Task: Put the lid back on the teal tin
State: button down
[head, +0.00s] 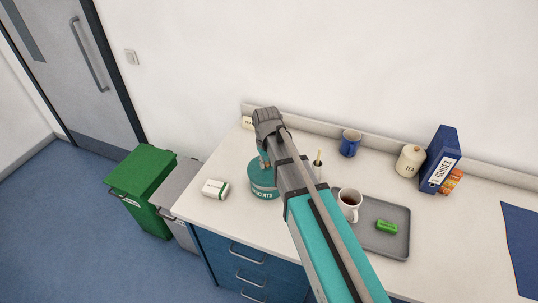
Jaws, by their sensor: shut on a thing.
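The teal tin (264,190), with a white label band, stands on the pale counter, left of the middle. My gripper (264,161) points down right above the tin, with its fingers close together. It is shut on what looks like the tin's teal lid (258,168), gripped near its middle. The lid is over the tin's top. My wrist and arm hide its right side, and I cannot tell whether it is seated on the rim or a little above it.
A white-and-green box (215,188) lies left of the tin. Right of my arm are a dark-filled mug (349,205) and a grey tray (397,247) with a green item (386,227). A blue mug (350,143), cream jar (409,161) and blue binder (440,160) stand behind.

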aim_at(268, 169)
jog(key=shift+w+d+r, duration=0.1)
jog(key=shift+w+r, duration=0.15)
jog(key=shift+w, duration=0.2)
jog(key=shift+w+r, duration=0.2)
jog(key=shift+w, duration=0.25)
jog(key=shift+f, duration=0.25)
jog(key=shift+f+b, duration=2.95)
jog(key=shift+f, duration=0.2)
dwell(0.4)
jog(key=shift+c, duration=2.2)
grip_release()
jog(key=o, duration=0.4)
jog(key=shift+o, duration=0.2)
